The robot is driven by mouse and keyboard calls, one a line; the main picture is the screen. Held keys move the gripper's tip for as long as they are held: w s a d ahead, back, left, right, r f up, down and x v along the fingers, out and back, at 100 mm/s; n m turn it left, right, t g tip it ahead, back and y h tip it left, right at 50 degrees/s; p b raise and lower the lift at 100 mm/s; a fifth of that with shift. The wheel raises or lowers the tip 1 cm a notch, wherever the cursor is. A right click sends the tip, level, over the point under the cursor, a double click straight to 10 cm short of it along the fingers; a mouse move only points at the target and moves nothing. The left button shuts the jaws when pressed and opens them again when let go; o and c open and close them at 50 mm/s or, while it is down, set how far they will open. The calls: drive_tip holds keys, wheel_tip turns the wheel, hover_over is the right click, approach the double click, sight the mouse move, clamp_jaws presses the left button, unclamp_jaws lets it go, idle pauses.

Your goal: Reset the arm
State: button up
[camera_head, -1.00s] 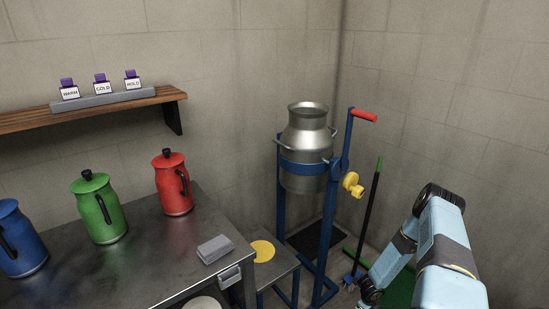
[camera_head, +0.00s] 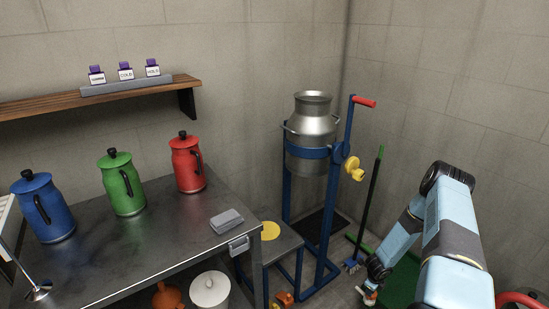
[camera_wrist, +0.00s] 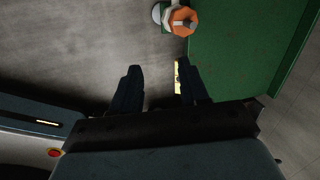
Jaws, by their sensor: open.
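My gripper shows in the wrist view (camera_wrist: 158,88), with two dark fingers apart and nothing between them. In the head view my light blue arm (camera_head: 452,225) is folded at the lower right. The gripper end of the arm hangs low there, near the floor, and its fingers are too small to make out.
A steel table (camera_head: 150,235) holds blue (camera_head: 45,210), green (camera_head: 122,185) and red (camera_head: 187,165) jugs. A metal can (camera_head: 311,130) sits in a blue tilting stand (camera_head: 330,215). A green-tipped broom (camera_head: 372,190) leans nearby. An orange and white object (camera_wrist: 182,20) lies ahead of my gripper.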

drive_tip(key=w+a+r+n+t+y, duration=0.1)
drive_tip(key=w+r+n, duration=0.35)
drive_tip(key=r, duration=0.85)
drive_tip(key=w+a+r+n+t, duration=0.15)
drive_tip(key=w+r, duration=0.55)
drive_tip(key=r, duration=0.7)
drive_tip(key=s+a+r+n+y, duration=0.1)
drive_tip(key=a+r+n, duration=0.3)
drive_tip(key=r, duration=0.9)
drive_tip(key=s+a+r+n, duration=0.1)
drive_tip(key=a+r+n, duration=0.3)
drive_tip(key=r, duration=1)
drive_tip(key=s+a+r+n, duration=0.4)
drive_tip(key=s+r, duration=0.4)
drive_tip(key=r, duration=0.2)
drive_tip(key=s+a+r+n, duration=0.3)
drive_tip(key=s+a+r, duration=0.1)
drive_tip(key=s+r, duration=0.55)
drive_tip(key=s+r+n, duration=0.3)
drive_tip(key=s, duration=0.8)
drive_tip(key=s+a+r+n+t, duration=0.1)
drive_tip(key=s+r+n, duration=0.2)
drive_tip(key=s, duration=0.8)
drive_tip(key=shift+s+a+r+n, duration=0.2)
drive_tip(key=shift+a+r+n, duration=0.1)
drive_tip(key=shift+r, duration=0.4)
